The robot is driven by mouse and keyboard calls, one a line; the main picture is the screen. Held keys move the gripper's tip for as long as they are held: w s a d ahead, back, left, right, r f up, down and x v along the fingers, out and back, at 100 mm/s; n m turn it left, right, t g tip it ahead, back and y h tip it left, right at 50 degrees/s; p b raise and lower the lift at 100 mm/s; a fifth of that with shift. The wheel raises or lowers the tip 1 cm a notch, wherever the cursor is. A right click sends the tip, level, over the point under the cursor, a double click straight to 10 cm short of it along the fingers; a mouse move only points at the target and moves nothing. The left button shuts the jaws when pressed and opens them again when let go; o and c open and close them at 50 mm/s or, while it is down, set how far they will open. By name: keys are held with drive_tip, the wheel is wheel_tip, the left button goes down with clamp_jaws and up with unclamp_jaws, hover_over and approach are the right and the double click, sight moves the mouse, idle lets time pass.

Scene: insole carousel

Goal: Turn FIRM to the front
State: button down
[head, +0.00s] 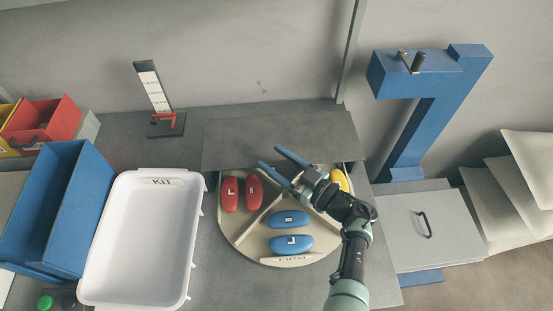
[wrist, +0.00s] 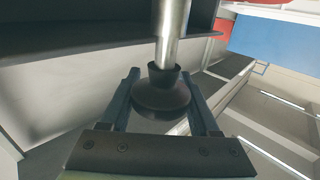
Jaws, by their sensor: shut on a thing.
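The round beige carousel (head: 238,237) sits partly under a grey cover. A rim label reading FIRM (head: 292,259) is at its front edge, below two blue insoles (head: 290,244) marked with letters. Two red insoles (head: 230,194) lie in the left compartment. A yellow insole (head: 340,180) shows at the right, partly behind my arm. My gripper (head: 270,157) is over the back of the carousel, by the cover's front edge. In the wrist view its fingers are around a dark round knob (wrist: 161,98) on a metal post (wrist: 171,32). The head view does not show the knob clearly.
The grey cover (head: 250,135) overhangs the carousel's back. A white KIT tray (head: 140,240) and a blue bin (head: 60,205) stand at the left. A blue crank stand (head: 425,110) and a grey handled panel (head: 420,228) are at the right.

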drive_tip(key=shift+c, duration=0.6)
unclamp_jaws()
drive_tip(key=v, duration=1.2)
drive_tip(key=shift+s+d, duration=0.25)
drive_tip(key=shift+d, duration=0.1)
